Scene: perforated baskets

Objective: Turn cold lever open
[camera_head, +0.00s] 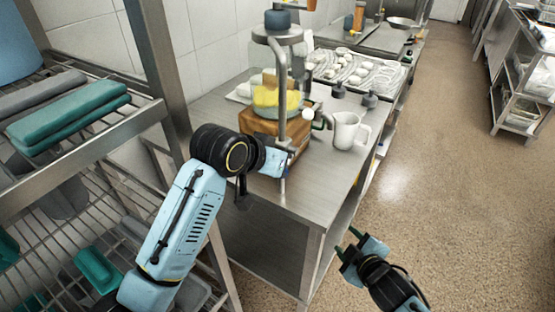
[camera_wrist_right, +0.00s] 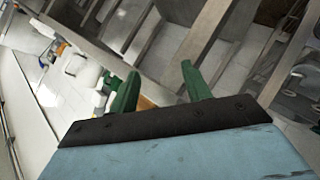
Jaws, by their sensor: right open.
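A metal stand with a curved pipe (camera_head: 283,90) rises at the near left of the steel counter. A small white ball-like knob (camera_head: 308,114) shows beside it, with a dark piece near it. I cannot tell which part is the cold lever. My left gripper (camera_head: 274,160) is in front of the stand's lower post, and its fingers are too hidden to judge. My right gripper (camera_head: 347,243) has green fingers spread apart and empty, low over the floor to the right of the counter, away from the stand. Its fingers also show in the right wrist view (camera_wrist_right: 160,86).
A wooden box (camera_head: 262,128) with a yellow item stands behind my left gripper. Open floor lies right.

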